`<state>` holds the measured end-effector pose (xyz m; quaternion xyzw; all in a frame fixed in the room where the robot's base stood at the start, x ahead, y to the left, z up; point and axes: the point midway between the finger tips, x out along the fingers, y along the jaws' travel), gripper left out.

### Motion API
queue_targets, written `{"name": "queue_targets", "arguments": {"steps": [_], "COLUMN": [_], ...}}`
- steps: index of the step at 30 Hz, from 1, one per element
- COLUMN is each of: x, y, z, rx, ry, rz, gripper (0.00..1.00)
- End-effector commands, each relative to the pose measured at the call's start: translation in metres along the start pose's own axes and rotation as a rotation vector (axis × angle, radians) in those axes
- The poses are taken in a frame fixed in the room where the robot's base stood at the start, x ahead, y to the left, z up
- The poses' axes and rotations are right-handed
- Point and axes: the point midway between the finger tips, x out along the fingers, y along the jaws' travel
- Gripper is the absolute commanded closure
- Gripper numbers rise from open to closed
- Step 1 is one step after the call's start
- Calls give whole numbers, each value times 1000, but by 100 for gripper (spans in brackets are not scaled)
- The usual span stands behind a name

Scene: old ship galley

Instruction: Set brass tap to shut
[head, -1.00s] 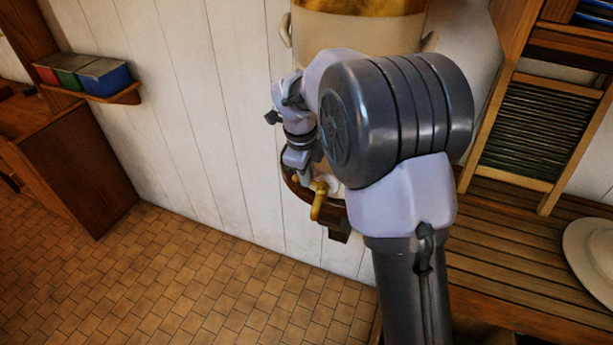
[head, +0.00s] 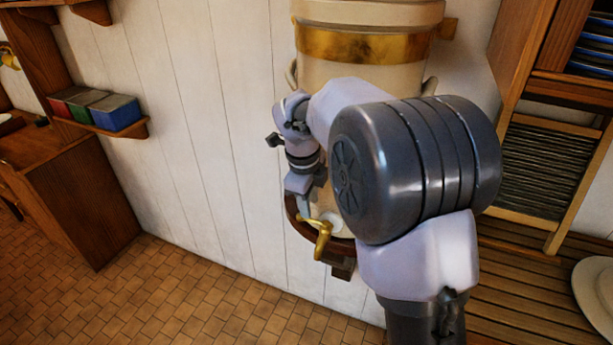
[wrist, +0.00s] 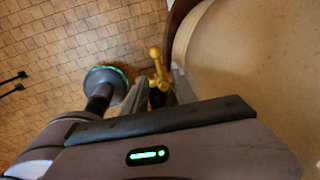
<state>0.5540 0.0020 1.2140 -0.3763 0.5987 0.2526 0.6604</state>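The brass tap (head: 322,238) sticks out low at the front of a cream urn (head: 362,75), which has a brass band and stands against the white plank wall. In the wrist view the tap (wrist: 157,66) shows just past my fingertips, its lever ending in small round knobs. My gripper (wrist: 158,78) is open, with a gap between its two fingers. It hangs close above the tap; I cannot tell whether it touches it. In the head view my gripper (head: 308,207) is partly hidden by my arm, which also covers much of the urn.
The urn rests on a wooden wall bracket (head: 300,222). Several coloured boxes (head: 95,108) sit on a small shelf at left. The tiled floor (head: 190,295) is clear.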

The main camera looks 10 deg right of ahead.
Motion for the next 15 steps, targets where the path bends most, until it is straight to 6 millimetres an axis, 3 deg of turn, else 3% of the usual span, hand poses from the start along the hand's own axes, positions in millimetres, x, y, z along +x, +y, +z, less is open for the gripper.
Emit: {"name": "queue_targets", "arguments": {"steps": [1,6,10,15], "x": [-21,-76,-105,-121], "y": [-2,-1,-1,0], "z": [1,1,0,0], "rx": [-1,0,0,-1], "ry": [-3,-3,-2,0], "rz": [-4,-4,-2,-1], "gripper": [68,68,68,68]}}
